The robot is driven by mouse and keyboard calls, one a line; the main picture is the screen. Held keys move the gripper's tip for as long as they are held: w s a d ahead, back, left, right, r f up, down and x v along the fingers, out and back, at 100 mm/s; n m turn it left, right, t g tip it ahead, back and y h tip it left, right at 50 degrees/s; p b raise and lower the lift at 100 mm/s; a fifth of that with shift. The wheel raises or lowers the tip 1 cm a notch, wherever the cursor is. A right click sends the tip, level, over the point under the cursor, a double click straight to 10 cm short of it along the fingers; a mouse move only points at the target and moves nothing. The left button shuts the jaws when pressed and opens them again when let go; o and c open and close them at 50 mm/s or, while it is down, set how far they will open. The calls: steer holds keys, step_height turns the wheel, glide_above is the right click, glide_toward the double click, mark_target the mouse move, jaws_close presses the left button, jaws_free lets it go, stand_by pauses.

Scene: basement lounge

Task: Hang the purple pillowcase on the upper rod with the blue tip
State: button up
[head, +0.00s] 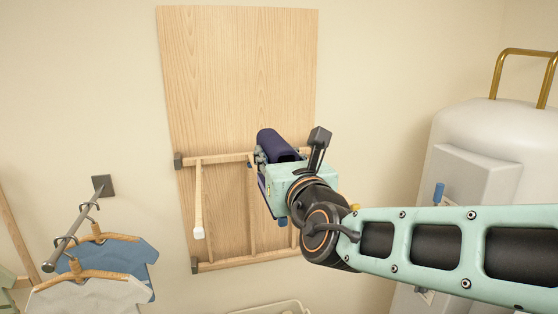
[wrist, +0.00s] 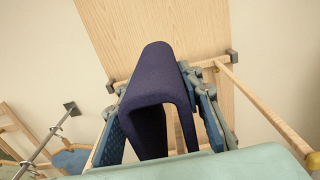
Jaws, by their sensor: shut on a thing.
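The purple pillowcase (head: 278,146) is dark and folded over. In the wrist view it (wrist: 153,90) hangs like an upside-down U between the blue fingers. My gripper (wrist: 168,120) is shut on it and holds it in front of the wooden rack on the wall. The rack's upper rail (head: 220,158) runs behind the pillowcase. A wooden rod (head: 198,195) with a white tip sticks out from it to the left of my gripper. I cannot make out a blue-tipped rod; my gripper hides part of the rack.
A wall-mounted metal rail (head: 70,235) at left carries a blue shirt (head: 125,258) and a white shirt (head: 95,297) on hangers. A white tank (head: 480,135) with brass pipes stands at right. A tall wooden panel (head: 237,80) backs the rack. The wall above the shirts is clear.

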steer(key=w+b, duration=0.1)
steer(key=w+f+b, duration=0.1)
steer(key=w+a+f+b, duration=0.1)
steer(key=shift+w, duration=0.4)
step_height(320, 180, down, 11)
steer(key=b, duration=1.4)
steer(key=shift+f, duration=0.15)
steer(key=shift+b, duration=0.35)
steer(key=o, duration=1.3)
steer(key=shift+f, duration=0.1)
